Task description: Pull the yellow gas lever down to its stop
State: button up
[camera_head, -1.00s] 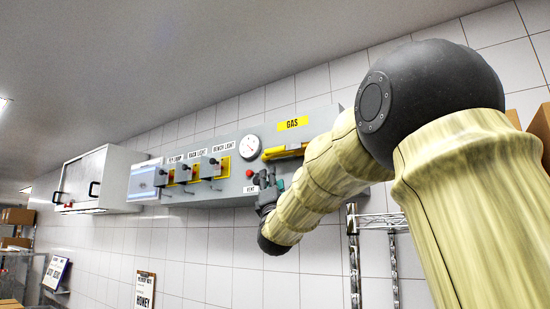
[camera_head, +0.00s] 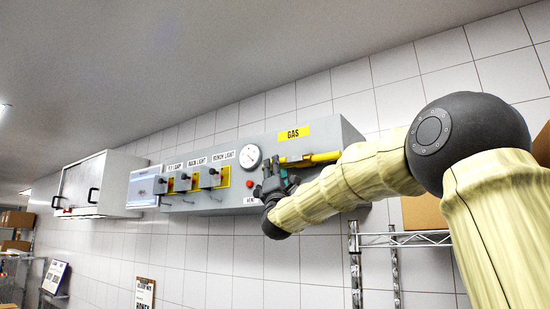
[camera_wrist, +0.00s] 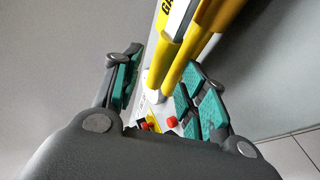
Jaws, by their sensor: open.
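The yellow gas lever (camera_head: 318,157) lies roughly level below the yellow GAS label on the grey wall panel (camera_head: 335,130). My gripper (camera_head: 272,170) is at the panel by the lever's left end, under the round gauge. In the wrist view two yellow bars run side by side from the top; I take the nearer, thicker one as the lever (camera_wrist: 188,75). My gripper (camera_wrist: 160,68) is open, with a green-padded finger on each side of the bars' ends. The right finger is close to the lever; I cannot tell whether they touch.
The gauge (camera_head: 250,156) and a red button (camera_head: 249,183) sit just left of my gripper. Several labelled switches (camera_head: 210,178) are farther left on the panel. A wire shelf (camera_head: 400,239) with a cardboard box (camera_head: 424,213) is below right.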

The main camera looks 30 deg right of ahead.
jog(key=shift+p+x, duration=1.05)
jog(key=shift+x, duration=1)
jog(key=shift+s, duration=0.1)
grip_shut()
